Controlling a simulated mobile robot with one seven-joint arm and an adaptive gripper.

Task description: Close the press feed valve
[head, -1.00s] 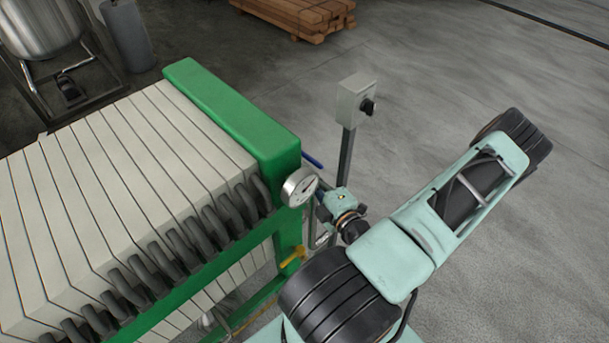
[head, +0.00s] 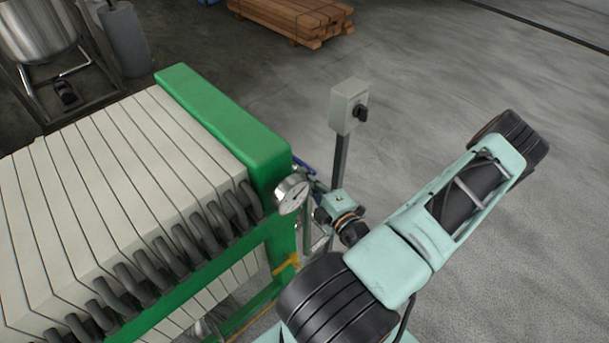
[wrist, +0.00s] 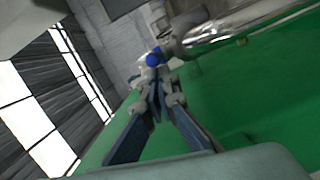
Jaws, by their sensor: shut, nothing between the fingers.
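The filter press has a green end frame (head: 225,120) and pale plates (head: 110,170). A blue valve handle (head: 303,166) shows just behind the gauge, partly hidden. In the wrist view a blue piece (wrist: 153,59), likely its end, lies right at my fingertips beside a silver pipe (wrist: 215,34). My gripper (wrist: 158,84) has its fingers together and empty; I cannot tell if they touch the blue piece. In the head view my gripper is by the gauge, its fingers largely hidden.
A grey switch box (head: 349,106) on a post stands just behind my wrist. Stacked timber (head: 290,18) and a steel tank (head: 40,30) stand farther back. The floor at right is clear.

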